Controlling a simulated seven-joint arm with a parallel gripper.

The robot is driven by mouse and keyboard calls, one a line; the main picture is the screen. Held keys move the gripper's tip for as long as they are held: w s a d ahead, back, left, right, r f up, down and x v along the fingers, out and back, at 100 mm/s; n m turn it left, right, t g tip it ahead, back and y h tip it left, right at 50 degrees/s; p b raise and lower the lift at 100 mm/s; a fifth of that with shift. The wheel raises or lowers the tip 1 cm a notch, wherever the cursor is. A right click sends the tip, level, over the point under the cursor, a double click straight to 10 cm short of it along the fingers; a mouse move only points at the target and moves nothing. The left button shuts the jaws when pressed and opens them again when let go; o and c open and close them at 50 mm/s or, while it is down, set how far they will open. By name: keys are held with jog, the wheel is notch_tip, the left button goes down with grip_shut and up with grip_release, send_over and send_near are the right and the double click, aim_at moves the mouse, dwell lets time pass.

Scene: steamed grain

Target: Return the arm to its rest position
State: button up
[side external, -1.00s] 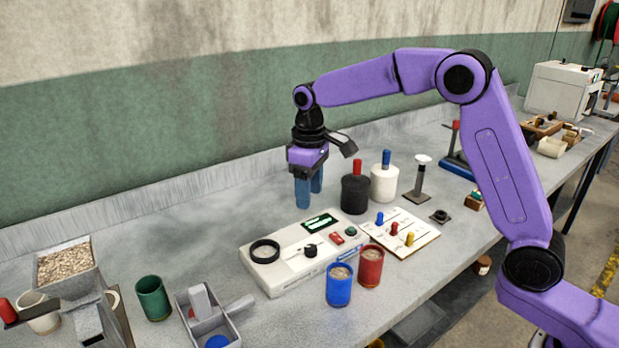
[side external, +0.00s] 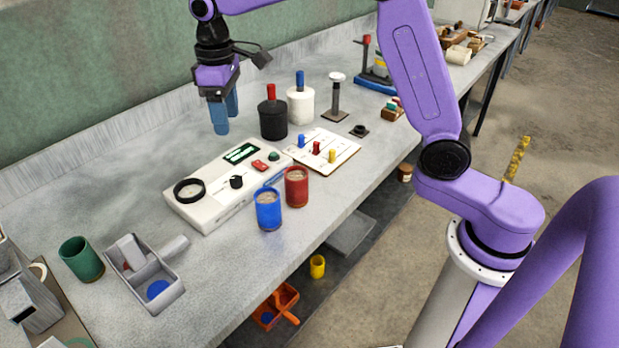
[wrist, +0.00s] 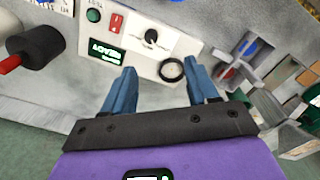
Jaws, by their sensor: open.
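My gripper (side external: 223,112) has blue fingers and hangs pointing down above the bench, behind the white machine. It is empty, and its two fingers also show apart in the wrist view (wrist: 160,88). The white machine (side external: 215,200) has a green display, a black knob, red and green buttons and a black ring. In the wrist view the machine (wrist: 145,68) lies ahead of and between the fingers. The upper bend of my arm is cut off by the top edge of the side view.
A blue cup (side external: 268,212) and a red cup (side external: 296,190), both filled, stand at the machine's front. A black jar (side external: 272,122) and white jar (side external: 301,107) stand right of my gripper. A green cup (side external: 80,262) and grey tray (side external: 160,295) are at left. The wall is behind.

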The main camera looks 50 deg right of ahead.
jog(key=s+d+f+n, duration=0.1)
jog(key=s+d+n, duration=0.1)
jog(key=s, duration=0.9)
jog(key=s+d+f+n, duration=0.2)
jog(key=s+d, duration=0.2)
jog(key=s, duration=0.8)
jog(key=s+d+f+n, duration=0.1)
jog(key=s+d+f, duration=0.1)
jog(key=s, duration=0.9)
jog(key=shift+s+d+n, duration=0.25)
jog(key=shift+d+n, duration=0.15)
jog(key=shift+d, duration=0.4)
